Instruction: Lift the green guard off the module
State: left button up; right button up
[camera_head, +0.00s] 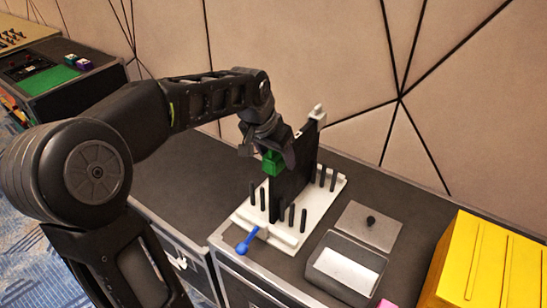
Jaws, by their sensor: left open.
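The green guard (272,162) sits at the upper left edge of the module (293,180), a thin black upright panel. The module stands on a white base (267,231) with several black pegs around it. My left gripper (268,151) comes down from above at the green guard; its fingers are open around or just over it, and they hide the guard's top. I cannot tell whether they touch it. My right gripper does not show.
A blue-handled tool (247,241) lies at the base's front corner. The dark case top at left is clear.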

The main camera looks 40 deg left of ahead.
pick_arm(q)
jog(key=shift+c, duration=0.5)
grip_shut()
dwell(0.6)
notch_tip(320, 180, up, 10)
dwell(0.6)
dwell(0.5)
